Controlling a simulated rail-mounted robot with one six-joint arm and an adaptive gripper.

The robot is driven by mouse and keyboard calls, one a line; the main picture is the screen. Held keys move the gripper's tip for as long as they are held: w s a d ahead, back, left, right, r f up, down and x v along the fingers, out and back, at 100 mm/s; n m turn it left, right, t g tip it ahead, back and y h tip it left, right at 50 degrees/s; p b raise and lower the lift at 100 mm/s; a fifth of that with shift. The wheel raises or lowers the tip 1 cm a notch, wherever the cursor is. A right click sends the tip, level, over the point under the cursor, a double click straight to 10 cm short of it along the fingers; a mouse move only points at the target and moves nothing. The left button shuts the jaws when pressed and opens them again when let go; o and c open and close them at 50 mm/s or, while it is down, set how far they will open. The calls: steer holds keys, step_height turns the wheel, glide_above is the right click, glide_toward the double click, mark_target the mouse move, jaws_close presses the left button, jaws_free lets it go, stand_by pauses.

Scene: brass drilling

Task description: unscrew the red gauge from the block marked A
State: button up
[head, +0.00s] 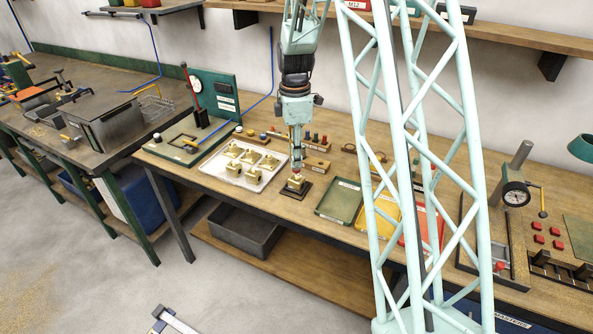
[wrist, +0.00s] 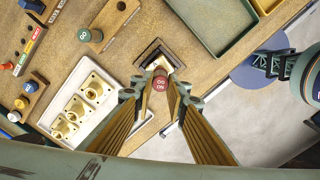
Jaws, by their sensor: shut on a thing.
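The red gauge (wrist: 160,83), with white lettering on its round top, sits between the fingertips of my gripper (wrist: 159,90) in the wrist view. My gripper is shut on it. Just beyond it is a brass block (wrist: 154,60) in a dark square holder (wrist: 146,52); a mark that looks like an A shows on the block. In the head view my gripper (head: 296,165) points straight down over the brass block (head: 295,184) on its dark base. The gauge's lower end is hidden, so I cannot tell how far it is in the block.
A white tray (head: 230,176) with several brass blocks stands to the left. Green (head: 338,199), yellow (head: 377,214) and red trays lie to the right. Wooden gauge stands (head: 317,164) are behind. A pale lattice column stands in front of the bench.

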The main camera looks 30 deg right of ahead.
steer(key=shift+r+p, duration=0.7)
steer(key=shift+r, duration=0.75)
stand_by(0.6)
